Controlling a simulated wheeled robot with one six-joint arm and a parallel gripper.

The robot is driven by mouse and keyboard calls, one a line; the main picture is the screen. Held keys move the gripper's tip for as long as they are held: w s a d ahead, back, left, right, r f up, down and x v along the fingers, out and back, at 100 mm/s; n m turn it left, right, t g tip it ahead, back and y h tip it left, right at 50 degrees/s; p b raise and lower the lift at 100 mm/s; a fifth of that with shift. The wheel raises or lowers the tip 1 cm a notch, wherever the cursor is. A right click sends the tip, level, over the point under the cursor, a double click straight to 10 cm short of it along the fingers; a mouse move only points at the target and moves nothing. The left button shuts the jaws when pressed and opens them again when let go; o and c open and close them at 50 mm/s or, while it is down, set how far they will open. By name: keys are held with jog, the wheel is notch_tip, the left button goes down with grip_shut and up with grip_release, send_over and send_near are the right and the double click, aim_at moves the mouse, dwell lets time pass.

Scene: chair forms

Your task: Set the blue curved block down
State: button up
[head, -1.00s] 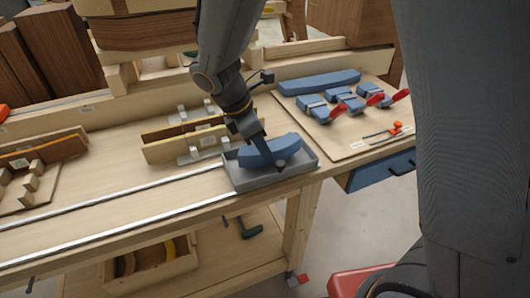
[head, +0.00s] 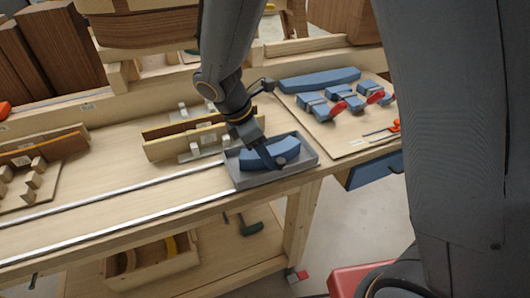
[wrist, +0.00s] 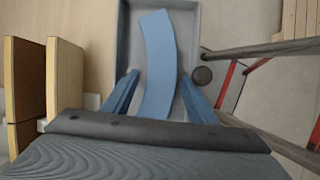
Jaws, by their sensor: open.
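The blue curved block (head: 271,155) lies in a shallow grey tray (head: 272,179) near the front edge of the workbench. In the wrist view the block (wrist: 159,62) runs lengthwise in the tray (wrist: 188,15), its near end hidden by my gripper's body. My gripper (head: 268,162) is over the tray, pointing down. In the wrist view its two blue fingers (wrist: 158,82) are open, one on each side of the block, with gaps between them and its sides.
Wooden strips in grey holders (head: 190,135) stand left of the tray. A board (head: 345,140) with blue clamps (head: 345,102) and another long blue curved piece (head: 318,80) lies to the right. Metal rails (head: 110,215) run along the bench's left front.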

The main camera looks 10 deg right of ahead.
jog(key=b+v, duration=0.3)
jog(key=v, duration=0.9)
jog(key=shift+a, duration=0.1)
